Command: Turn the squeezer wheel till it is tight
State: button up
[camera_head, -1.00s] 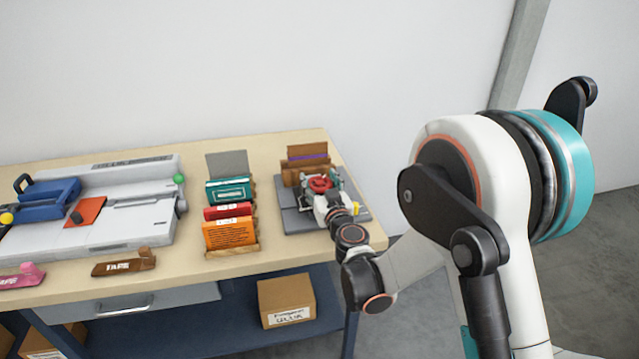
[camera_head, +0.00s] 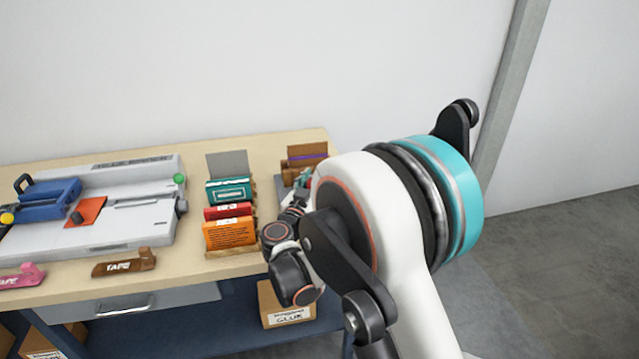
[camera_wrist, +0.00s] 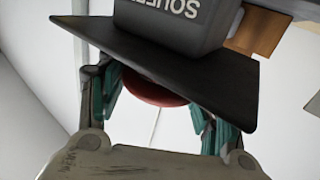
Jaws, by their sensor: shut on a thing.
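The squeezer's red wheel (camera_wrist: 152,88) shows in the wrist view between my gripper's teal fingers. My gripper (camera_wrist: 158,102) is shut on the wheel, one finger on each side. A dark plate (camera_wrist: 170,65) of the squeezer crosses the view and hides the fingertips and much of the wheel. A grey block (camera_wrist: 180,18) with upside-down lettering, partly cut off, sits at that plate. In the head view my arm hides nearly all of the squeezer; only a bit of its grey base (camera_head: 280,190) shows at the bench's right end.
Left of the squeezer stands a wooden rack (camera_head: 236,254) with teal, red and orange booklets. A brown tape dispenser (camera_head: 124,263) lies near the bench's front edge. A large grey machine (camera_head: 110,235) fills the left. A cardboard box (camera_head: 283,306) sits on the shelf below.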

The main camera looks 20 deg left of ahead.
jog(key=shift+m+h, duration=1)
jog(key=shift+h, duration=0.5)
jog(key=shift+g, duration=0.3)
jog(key=o, duration=1.1)
jog(key=shift+w, duration=0.1)
jog(key=v, duration=1.2)
jog(key=shift+a+f, duration=0.1)
jog(key=shift+a, duration=0.05)
